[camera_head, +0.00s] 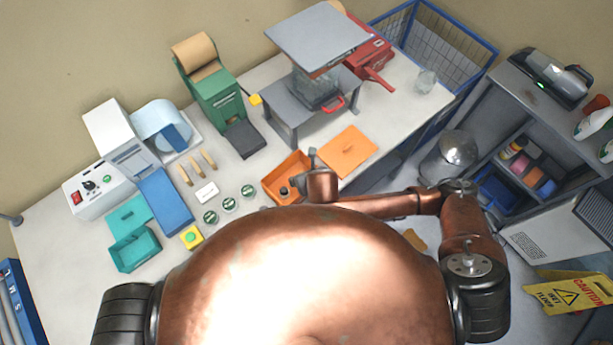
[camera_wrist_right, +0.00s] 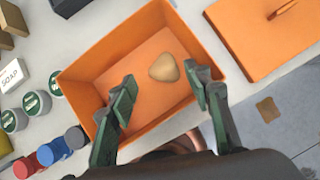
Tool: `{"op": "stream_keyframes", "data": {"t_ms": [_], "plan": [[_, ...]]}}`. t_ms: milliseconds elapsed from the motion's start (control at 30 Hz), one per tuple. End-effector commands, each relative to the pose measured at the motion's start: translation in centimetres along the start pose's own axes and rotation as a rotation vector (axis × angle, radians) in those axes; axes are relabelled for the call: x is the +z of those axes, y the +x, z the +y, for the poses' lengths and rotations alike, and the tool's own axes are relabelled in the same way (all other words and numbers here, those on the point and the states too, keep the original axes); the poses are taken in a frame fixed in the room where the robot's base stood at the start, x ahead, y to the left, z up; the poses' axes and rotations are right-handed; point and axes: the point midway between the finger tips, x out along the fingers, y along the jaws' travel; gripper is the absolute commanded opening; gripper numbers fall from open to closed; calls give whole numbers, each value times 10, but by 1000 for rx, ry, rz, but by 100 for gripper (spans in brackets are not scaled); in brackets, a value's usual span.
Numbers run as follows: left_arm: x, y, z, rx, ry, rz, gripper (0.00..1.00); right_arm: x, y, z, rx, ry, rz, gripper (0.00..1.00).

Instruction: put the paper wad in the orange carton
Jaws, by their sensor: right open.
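The orange carton (camera_head: 272,185) is an open box on the table in front of me; it fills the middle of the right wrist view (camera_wrist_right: 85,75). A smooth tan lump, which looks like the paper wad (camera_wrist_right: 167,68), appears to lie on the carton's floor; my arm hides it in the head view. My right gripper (camera_head: 297,188) is over the carton's near side. In the right wrist view its green-padded fingers (camera_wrist_right: 160,84) are spread apart on either side of the lump, with gaps to it. My left gripper is not in view.
An orange lid (camera_head: 347,152) lies right of the carton. Several round tins (camera_head: 229,205), a white soap box (camera_head: 206,192) and a yellow block (camera_head: 191,237) are to its left. A grey press stand (camera_head: 290,115) is behind it. A tan scrap (camera_wrist_right: 268,110) lies on the floor.

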Motion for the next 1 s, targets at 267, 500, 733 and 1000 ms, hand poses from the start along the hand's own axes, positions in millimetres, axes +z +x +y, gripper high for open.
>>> {"op": "stream_keyframes", "data": {"t_ms": [267,500,733,1000], "plan": [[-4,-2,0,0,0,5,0,0,-48,0,0,-1,0,46],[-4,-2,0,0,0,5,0,0,-59,0,-2,1,1,46],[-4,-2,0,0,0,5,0,0,-59,0,-1,1,1,46],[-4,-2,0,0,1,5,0,0,-59,0,-1,0,1,46]]}}
